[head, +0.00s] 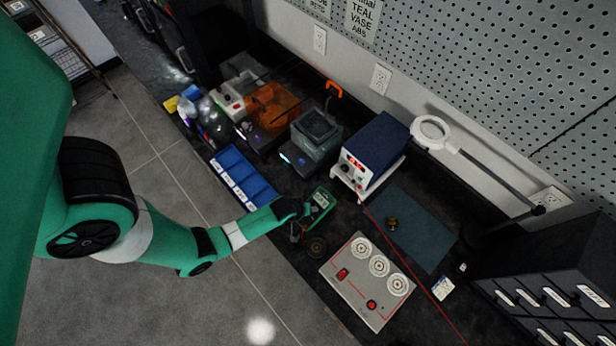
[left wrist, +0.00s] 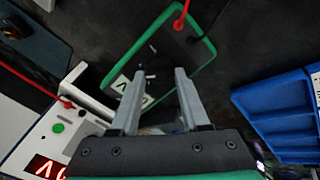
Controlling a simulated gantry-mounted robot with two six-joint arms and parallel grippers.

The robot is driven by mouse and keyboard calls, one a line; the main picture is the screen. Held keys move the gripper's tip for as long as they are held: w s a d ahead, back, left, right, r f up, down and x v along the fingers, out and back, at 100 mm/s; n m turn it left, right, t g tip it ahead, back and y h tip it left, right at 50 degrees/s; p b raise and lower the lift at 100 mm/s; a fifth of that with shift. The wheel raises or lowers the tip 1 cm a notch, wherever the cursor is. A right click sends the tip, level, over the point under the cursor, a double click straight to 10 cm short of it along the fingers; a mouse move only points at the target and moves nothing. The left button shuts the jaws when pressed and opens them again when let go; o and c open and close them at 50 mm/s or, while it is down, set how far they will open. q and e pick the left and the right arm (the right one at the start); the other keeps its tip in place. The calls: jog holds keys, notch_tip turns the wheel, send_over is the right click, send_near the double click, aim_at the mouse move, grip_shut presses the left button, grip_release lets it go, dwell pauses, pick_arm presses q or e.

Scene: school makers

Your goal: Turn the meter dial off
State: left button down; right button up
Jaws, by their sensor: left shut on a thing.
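The meter (head: 322,198), a green-edged handheld unit with a pale screen, lies on the dark bench. In the left wrist view the meter (left wrist: 208,46) shows its green rim, dark face and a white panel with a V-like mark. My left gripper (head: 298,212) is down at the meter's near side. In the left wrist view its two grey fingers (left wrist: 160,73) reach over the meter's face, shut on the dial between them. The dial itself is dark and hard to make out, so its setting cannot be read. My right gripper is not in view.
A blue divided bin (head: 243,178) stands left of the meter. A power supply (head: 370,155) with red digits stands behind it. A grey panel with round parts (head: 350,290) lies in front right. A red lead (left wrist: 180,18) plugs into the meter. A blue mat (head: 420,235) is mostly clear.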

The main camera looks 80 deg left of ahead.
pick_arm(q)
jog(key=n, duration=0.3)
jog(key=shift+n, duration=0.4)
jog(key=shift+s+n, duration=0.1)
jog(key=shift+n, duration=1.9)
jog(key=shift+p, duration=0.3)
jog(key=shift+c, duration=2)
grip_release()
